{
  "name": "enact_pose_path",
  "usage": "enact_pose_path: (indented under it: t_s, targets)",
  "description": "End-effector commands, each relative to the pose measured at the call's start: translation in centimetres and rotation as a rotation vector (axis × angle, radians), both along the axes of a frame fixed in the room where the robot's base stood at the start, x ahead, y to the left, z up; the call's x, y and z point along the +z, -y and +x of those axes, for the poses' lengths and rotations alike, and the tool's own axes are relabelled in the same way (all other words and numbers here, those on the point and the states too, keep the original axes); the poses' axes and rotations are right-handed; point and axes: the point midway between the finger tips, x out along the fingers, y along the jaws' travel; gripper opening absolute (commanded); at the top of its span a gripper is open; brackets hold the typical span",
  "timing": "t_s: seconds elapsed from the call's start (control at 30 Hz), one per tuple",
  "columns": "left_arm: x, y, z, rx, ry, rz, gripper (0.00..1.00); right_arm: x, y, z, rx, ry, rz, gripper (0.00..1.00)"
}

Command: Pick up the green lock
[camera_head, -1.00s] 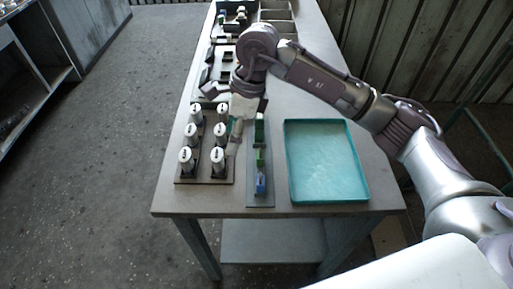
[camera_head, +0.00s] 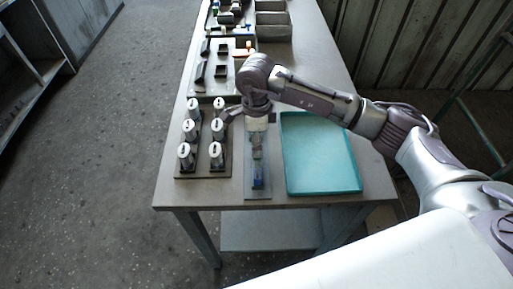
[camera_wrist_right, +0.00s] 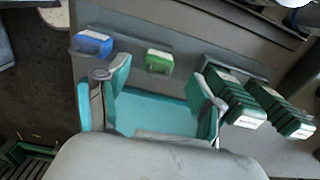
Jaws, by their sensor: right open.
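The green lock (camera_wrist_right: 159,61) lies on a narrow grey plate beyond my fingertips in the right wrist view. In the head view my right gripper hides it. My right gripper (camera_head: 257,148) is above the plate (camera_head: 257,193) in the head view. In the wrist view its two fingers (camera_wrist_right: 152,93) are spread apart with no lock between them; the green lock is just past the gap. A blue lock (camera_wrist_right: 92,43) lies to the left of the green one, and it also shows in the head view (camera_head: 258,178). My left gripper is not in view.
Dark green blocks with white labels (camera_wrist_right: 238,105) sit right of the green lock in the wrist view. An empty teal tray (camera_head: 320,155) is right of the plate. White cylinders (camera_head: 217,153) stand in a dark holder on the left. Dark parts and bins (camera_head: 272,25) lie farther back.

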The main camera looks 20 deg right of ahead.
Motion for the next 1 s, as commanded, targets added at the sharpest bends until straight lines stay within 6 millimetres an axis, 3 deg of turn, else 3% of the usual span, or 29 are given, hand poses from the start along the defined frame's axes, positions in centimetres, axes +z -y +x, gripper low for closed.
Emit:
enact_pose_path:
  t_s: [0.03, 0.2, 0.5, 0.8, 1.0]
  targets:
    - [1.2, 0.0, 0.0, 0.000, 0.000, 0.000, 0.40, -0.4, 0.0, -0.4, -0.002, -0.007, -0.001, 0.67]
    - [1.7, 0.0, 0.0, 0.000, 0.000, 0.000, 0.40, -2.7, 0.0, -0.3, -0.002, -0.002, 0.001, 0.67]
    - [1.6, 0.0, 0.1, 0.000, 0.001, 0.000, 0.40, -3.3, 0.0, -0.2, -0.001, 0.000, 0.001, 0.65]
    - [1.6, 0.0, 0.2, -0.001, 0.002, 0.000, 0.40, -3.3, 0.0, -0.2, -0.001, 0.000, 0.001, 0.15]
    - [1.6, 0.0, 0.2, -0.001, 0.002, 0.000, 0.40, -3.2, 0.0, -0.2, -0.001, 0.000, 0.001, 0.14]
